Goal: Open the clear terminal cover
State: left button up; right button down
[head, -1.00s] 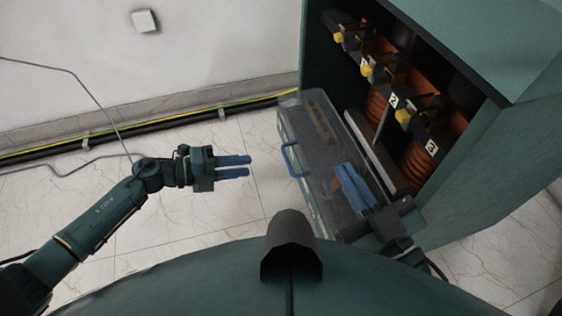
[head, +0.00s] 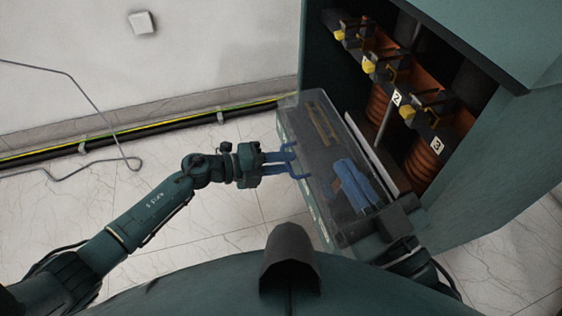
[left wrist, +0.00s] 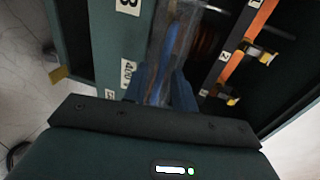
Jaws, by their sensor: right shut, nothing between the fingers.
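The clear cover (head: 318,172) is a see-through panel with a blue U-shaped handle (head: 290,162), at the front of the teal cabinet in the head view. My left gripper (head: 279,162) is at the handle with its blue fingers apart. In the left wrist view the fingers (left wrist: 162,86) stand either side of the blue handle (left wrist: 178,38); I cannot tell whether they touch it. My right gripper (head: 352,184) is shut and empty, and its blue fingers show in the cover's area, right of the handle.
The cabinet (head: 470,190) stands at the right, with copper-coloured coils (head: 425,158) and several yellow-tipped parts inside. A cable conduit (head: 150,133) runs along the wall base.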

pick_arm(q)
grip_shut()
dwell(0.3)
